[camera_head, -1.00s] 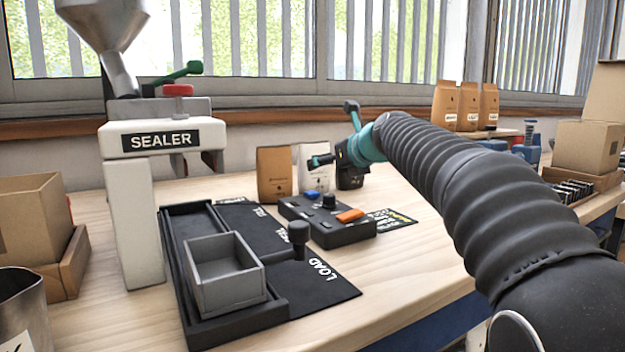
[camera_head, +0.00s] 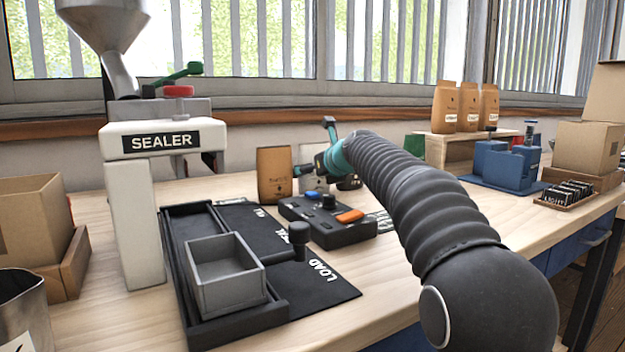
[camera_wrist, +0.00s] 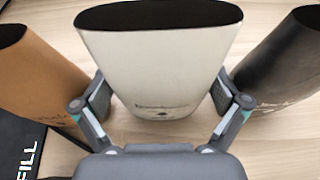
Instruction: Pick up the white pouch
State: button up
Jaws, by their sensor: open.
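The white pouch (camera_wrist: 158,70) stands upright with an open, dark top in the wrist view, between the two fingers of my gripper (camera_wrist: 160,105). The fingers are open, one at each side of the pouch; I cannot tell whether they touch it. In the head view the white pouch (camera_head: 314,183) stands on the table, mostly hidden behind my gripper (camera_head: 304,171).
A brown pouch (camera_head: 274,174) stands left of the white pouch, and a black pouch (camera_wrist: 285,65) stands close on its right. In front are a control box (camera_head: 328,222) and a grey bin (camera_head: 225,272) on a black track. The sealer (camera_head: 160,140) is at left.

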jog(key=c, duration=0.5)
